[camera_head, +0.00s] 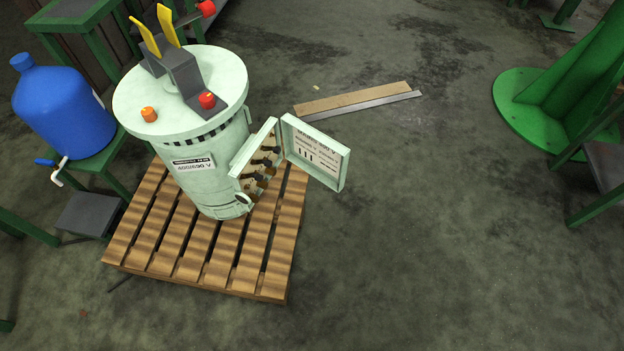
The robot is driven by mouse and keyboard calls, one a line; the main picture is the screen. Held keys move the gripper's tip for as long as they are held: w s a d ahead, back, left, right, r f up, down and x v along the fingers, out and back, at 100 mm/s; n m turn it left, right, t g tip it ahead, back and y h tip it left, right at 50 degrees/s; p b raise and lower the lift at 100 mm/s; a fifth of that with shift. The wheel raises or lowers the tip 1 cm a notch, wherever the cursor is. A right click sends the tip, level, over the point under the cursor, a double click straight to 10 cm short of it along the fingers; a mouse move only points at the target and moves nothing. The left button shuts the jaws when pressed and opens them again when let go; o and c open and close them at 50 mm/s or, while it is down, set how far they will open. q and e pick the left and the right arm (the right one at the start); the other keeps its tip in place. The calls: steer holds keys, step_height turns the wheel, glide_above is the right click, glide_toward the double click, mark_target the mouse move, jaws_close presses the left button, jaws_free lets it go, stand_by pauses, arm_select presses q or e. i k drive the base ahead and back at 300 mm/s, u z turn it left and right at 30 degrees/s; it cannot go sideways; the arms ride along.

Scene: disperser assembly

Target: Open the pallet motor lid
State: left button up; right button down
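The pale green cylindrical motor (210,178) stands upright on a wooden pallet (190,262) at the left. Its terminal box (258,165) is on the motor's right side. The box lid (316,153) is swung open to the right, with its printed inner face showing. Dark terminals (264,163) show inside the open box. On the motor's top are a dark grey bracket, yellow prongs (167,26), a red knob (207,99) and an orange knob (149,114). Neither of my grippers is in view.
Flat boards (352,98) lie on the floor behind the lid. A green round-based column (545,105) stands at the right. The floor right of the pallet is clear.

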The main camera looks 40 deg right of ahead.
mark_target(325, 159)
steer(key=u, duration=0.2)
steer(key=k, duration=0.35)
steer(key=u, duration=0.9)
steer(key=i, duration=0.7)
steer(key=z, duration=0.9)
steer(key=i, duration=0.6)
steer(key=z, duration=0.65)
